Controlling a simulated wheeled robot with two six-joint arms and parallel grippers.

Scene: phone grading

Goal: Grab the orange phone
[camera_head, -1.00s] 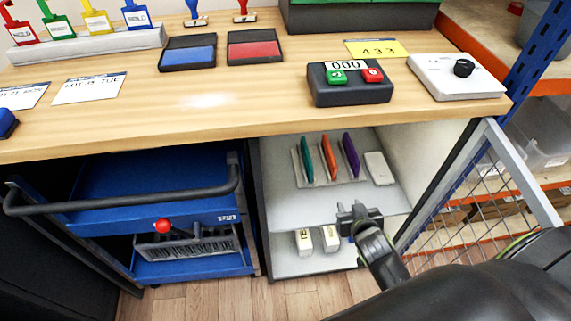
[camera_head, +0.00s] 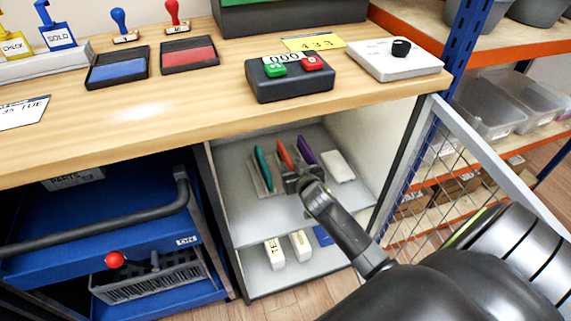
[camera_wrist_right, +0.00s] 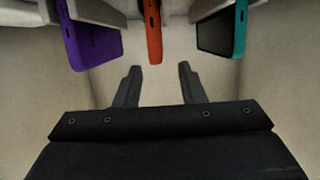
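The orange phone (camera_head: 285,153) stands on edge in a rack on the upper shelf under the table, between a teal phone (camera_head: 263,168) and a purple phone (camera_head: 306,157). In the right wrist view the orange phone (camera_wrist_right: 153,30) lies just beyond the fingertips, roughly midway between them. My right gripper (camera_head: 305,178) is in front of the rack, its fingers apart and empty in the right wrist view (camera_wrist_right: 157,72). The purple phone (camera_wrist_right: 90,40) and teal phone (camera_wrist_right: 222,30) flank the orange one there. My left gripper is not in view.
A white box-like item (camera_head: 338,167) lies right of the rack. The tabletop (camera_head: 130,115) edge overhangs the shelf. An open mesh door (camera_head: 440,170) stands at the right, close to my arm. White boxes (camera_head: 274,252) sit on the lower shelf.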

